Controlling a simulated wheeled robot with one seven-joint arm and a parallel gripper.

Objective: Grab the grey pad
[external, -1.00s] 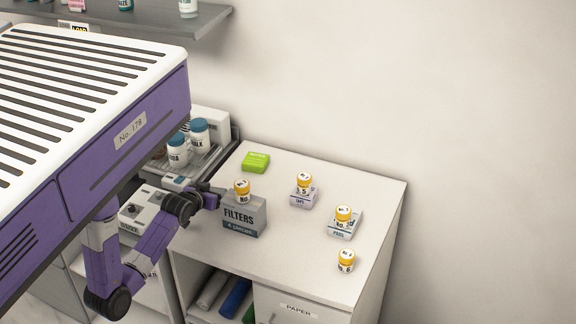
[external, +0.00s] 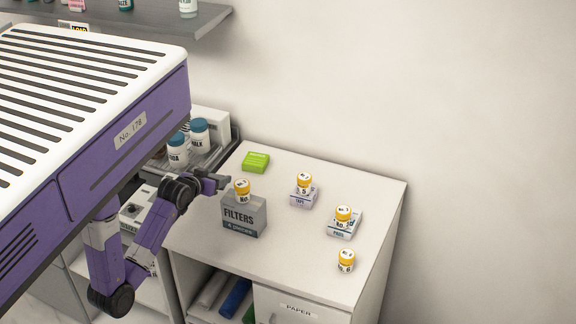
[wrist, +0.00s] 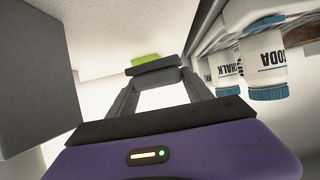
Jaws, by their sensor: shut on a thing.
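My gripper (wrist: 157,88) shows in the wrist view with its two dark fingers reaching forward to a small dark grey block, the grey pad (wrist: 154,66). The fingers are shut on it. In the external view my gripper (external: 223,183) is at the left edge of the counter, just behind and left of the grey FILTERS box (external: 245,219). The pad is too small and dark there to tell apart from the fingers.
A green box (external: 256,162) lies behind. White jars (external: 199,132) stand in a tray at left. More yellow-capped bottles and small boxes (external: 303,197) are to the right. The counter's front middle is clear.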

